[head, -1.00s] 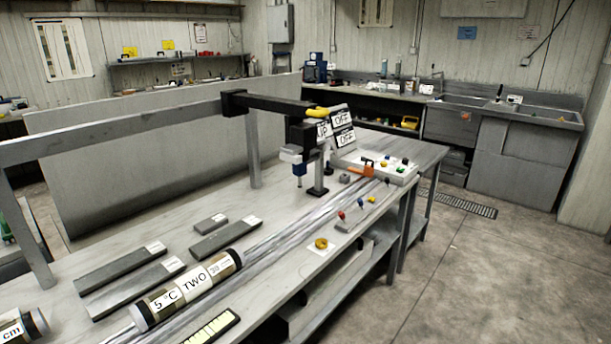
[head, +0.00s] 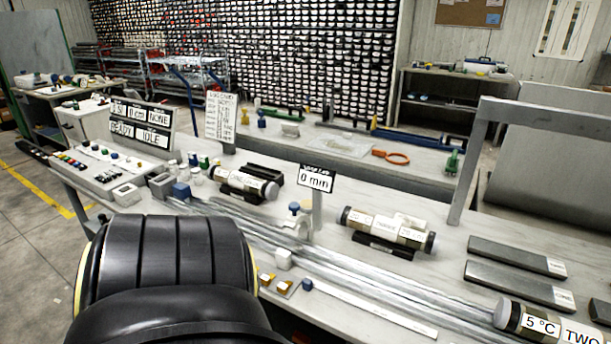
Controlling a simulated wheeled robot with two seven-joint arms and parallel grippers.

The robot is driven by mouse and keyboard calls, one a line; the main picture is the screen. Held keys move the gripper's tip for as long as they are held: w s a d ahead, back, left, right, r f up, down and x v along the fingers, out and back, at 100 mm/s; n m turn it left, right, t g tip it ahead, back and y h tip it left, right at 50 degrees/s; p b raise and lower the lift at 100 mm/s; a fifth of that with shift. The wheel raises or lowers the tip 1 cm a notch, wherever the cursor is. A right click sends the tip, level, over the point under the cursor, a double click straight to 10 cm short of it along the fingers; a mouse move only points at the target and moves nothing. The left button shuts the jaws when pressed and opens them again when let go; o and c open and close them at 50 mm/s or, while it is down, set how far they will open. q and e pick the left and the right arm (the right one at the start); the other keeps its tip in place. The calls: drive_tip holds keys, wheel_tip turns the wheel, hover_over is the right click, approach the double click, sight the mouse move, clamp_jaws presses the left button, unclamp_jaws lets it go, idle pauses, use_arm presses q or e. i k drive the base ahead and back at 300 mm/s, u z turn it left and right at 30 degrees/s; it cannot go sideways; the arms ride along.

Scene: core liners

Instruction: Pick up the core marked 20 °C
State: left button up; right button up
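A dark capped core liner with white labels (head: 388,231) lies on a dark cradle at the middle right of the bench. Its small print cannot be read for certain. A second labelled core (head: 243,184) lies further left near a dark block, its print also too small to read. A third core marked 5 °C TWO (head: 551,325) lies at the bottom right, cut off by the frame edge. No label reads clearly as 20 °C. Neither of my grippers is in view; a black part of my own body fills the lower left.
A sign reading 0 mm (head: 316,180) stands on a post between two cores. Long clear rails run along the bench. Display panels (head: 141,123) stand at the far left.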

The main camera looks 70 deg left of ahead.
sight(426, 242)
drive_tip(key=u, duration=2.15)
